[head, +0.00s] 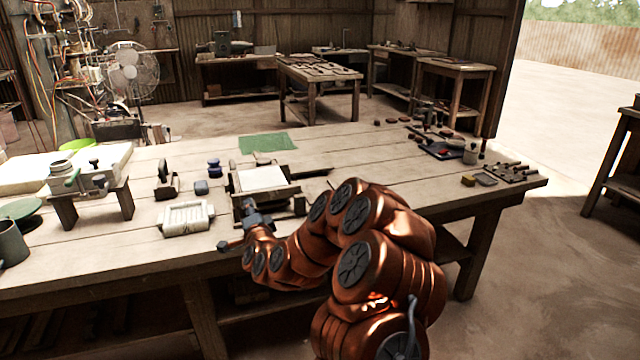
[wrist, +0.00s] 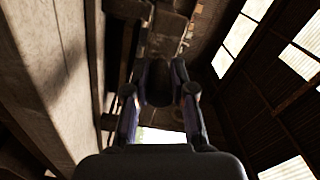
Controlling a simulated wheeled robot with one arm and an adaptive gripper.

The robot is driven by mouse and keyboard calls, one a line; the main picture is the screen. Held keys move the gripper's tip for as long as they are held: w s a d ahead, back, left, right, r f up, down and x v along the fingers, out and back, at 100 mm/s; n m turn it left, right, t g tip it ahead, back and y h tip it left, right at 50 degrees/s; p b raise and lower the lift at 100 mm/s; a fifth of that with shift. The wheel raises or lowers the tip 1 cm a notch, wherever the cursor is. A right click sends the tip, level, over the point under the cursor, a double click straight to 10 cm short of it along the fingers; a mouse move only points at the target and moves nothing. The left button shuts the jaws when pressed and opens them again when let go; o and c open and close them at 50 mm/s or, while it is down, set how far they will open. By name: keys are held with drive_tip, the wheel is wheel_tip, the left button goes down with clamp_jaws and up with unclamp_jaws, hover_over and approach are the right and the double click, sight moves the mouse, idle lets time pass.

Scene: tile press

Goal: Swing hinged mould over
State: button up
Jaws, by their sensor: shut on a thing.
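The hinged mould (head: 277,192), a dark wooden frame with a white slab (head: 262,178) in it, lies on the workbench in front of me in the head view. A dark bar or handle sticks out to its right. My gripper (head: 252,209) is at the mould's near edge, at the bench front. In the wrist view my gripper (wrist: 158,80) has its two fingers on either side of a dark rounded handle (wrist: 158,88) and is shut on it. The handle's join to the mould is in shadow, and my gripper hides part of the near edge.
A green cloth (head: 266,143) lies behind.

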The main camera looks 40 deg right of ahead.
drive_tip(key=o, duration=0.5)
drive_tip(key=shift+a, duration=0.2)
drive_tip(key=shift+o, duration=1)
drive_tip(key=shift+d, duration=0.15)
drive_tip(key=shift+s, duration=0.1)
drive_tip(key=shift+b+v, duration=0.5)
drive_tip(key=shift+v, duration=0.65)
drive_tip(key=shift+s+f+b, duration=0.2)
drive_tip(key=shift+s+b, duration=0.15)
drive_tip(key=shift+b, duration=0.15)
drive_tip(key=b+v, duration=0.2)
drive_tip(key=b, duration=0.2)
drive_tip(key=shift+s+a, duration=0.15)
drive_tip(key=shift+a, duration=0.05)
drive_tip(key=b, duration=0.3)
drive_tip(key=shift+s, duration=0.35)
